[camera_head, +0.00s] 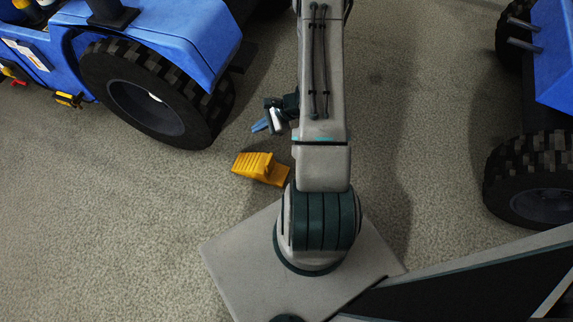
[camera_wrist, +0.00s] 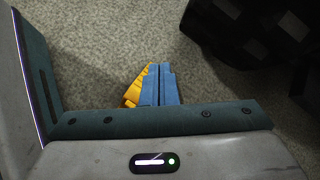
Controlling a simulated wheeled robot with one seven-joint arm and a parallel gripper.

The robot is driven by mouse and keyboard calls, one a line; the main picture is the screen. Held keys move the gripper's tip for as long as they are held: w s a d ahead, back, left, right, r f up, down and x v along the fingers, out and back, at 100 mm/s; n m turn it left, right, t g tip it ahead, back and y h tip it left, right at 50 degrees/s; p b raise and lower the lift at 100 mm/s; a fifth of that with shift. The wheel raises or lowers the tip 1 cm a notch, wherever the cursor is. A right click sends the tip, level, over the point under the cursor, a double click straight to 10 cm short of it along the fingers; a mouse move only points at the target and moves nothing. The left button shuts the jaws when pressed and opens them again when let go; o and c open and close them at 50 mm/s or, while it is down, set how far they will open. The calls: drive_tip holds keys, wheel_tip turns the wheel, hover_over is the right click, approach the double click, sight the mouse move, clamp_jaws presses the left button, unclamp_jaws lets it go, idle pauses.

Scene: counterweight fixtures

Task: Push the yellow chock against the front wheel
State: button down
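The yellow chock (camera_head: 258,167) lies on the floor in the head view, below and to the right of the near black wheel (camera_head: 150,95) of the blue vehicle at left. A strip of bare floor separates chock and tyre. My gripper (camera_head: 262,125) is low over the floor, just beyond the chock and to the right of the wheel; my arm partly hides it. In the wrist view, its blue fingers (camera_wrist: 159,84) are side by side with no clear gap, nothing seen between them. The chock (camera_wrist: 131,92) shows beside them at left, partly covered; contact cannot be told. A dark tyre (camera_wrist: 255,30) fills the upper right.
A second blue vehicle (camera_head: 553,55) with a black wheel (camera_head: 535,180) stands at the right. My arm and base cover the middle and lower right.

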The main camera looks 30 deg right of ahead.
drive_tip(key=s+d+f+m+t+h, duration=0.1)
drive_tip(key=s+d+f+m, duration=0.2)
drive_tip(key=f, duration=0.6)
drive_tip(key=m+h+b, duration=0.1)
drive_tip(key=m+h, duration=0.1)
drive_tip(key=m, duration=0.3)
approach(272, 167)
drive_tip(key=shift+t, duration=0.3)
drive_tip(key=b+x, duration=0.2)
drive_tip(key=s+b+x, duration=0.1)
drive_tip(key=x, duration=0.2)
drive_tip(key=shift+w+a+f+b, duration=0.2)
drive_tip(key=shift+a+f+b, duration=0.05)
drive_tip(key=shift+f+b, duration=0.2)
drive_tip(key=shift+w+a+f+b, duration=0.3)
drive_tip(key=shift+w+f+b, duration=0.05)
drive_tip(key=shift+w+f, duration=0.15)
drive_tip(key=shift+a, duration=0.2)
drive_tip(key=shift+w, duration=0.2)
